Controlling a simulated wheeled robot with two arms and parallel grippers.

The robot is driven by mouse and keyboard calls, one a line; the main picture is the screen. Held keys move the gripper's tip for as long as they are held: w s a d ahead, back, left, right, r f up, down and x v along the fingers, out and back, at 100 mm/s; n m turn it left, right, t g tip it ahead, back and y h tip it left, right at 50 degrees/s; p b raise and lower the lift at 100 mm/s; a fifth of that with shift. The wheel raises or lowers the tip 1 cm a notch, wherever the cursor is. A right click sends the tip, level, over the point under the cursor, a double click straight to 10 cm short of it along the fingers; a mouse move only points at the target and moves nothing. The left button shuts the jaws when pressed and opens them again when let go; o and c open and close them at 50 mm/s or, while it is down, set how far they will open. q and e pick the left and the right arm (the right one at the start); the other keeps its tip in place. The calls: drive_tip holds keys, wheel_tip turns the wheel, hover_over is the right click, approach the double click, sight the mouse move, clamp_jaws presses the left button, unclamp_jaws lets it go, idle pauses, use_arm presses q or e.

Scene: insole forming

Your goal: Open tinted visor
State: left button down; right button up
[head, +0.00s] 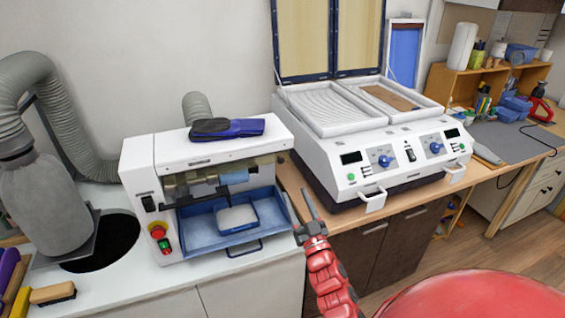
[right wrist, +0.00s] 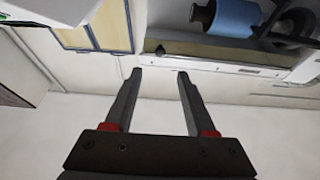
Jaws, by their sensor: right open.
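The tinted visor (head: 262,168) is a see-through brownish strip across the front opening of the white grinding machine (head: 215,152), above its blue tray. Rollers show behind it. My right gripper (head: 301,208) is open and empty, just right of the machine's tray and below the visor's right end. My left gripper is not in view.
A blue tray (head: 190,222) holding a small bin juts out below the visor. The white two-bay press (head: 400,165) with raised lids stands close on the right. A dark insole (head: 226,128) lies on the machine's top. A bottle and hose stand at left.

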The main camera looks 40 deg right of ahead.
sight(282, 162)
drive_tip(key=p+x, duration=0.3)
drive_tip(key=x, duration=0.7)
drive_tip(key=shift+w+r+p, duration=0.1)
drive_tip(key=shift+w+p, duration=0.2)
drive_tip(key=shift+p, duration=0.1)
clamp_jaws()
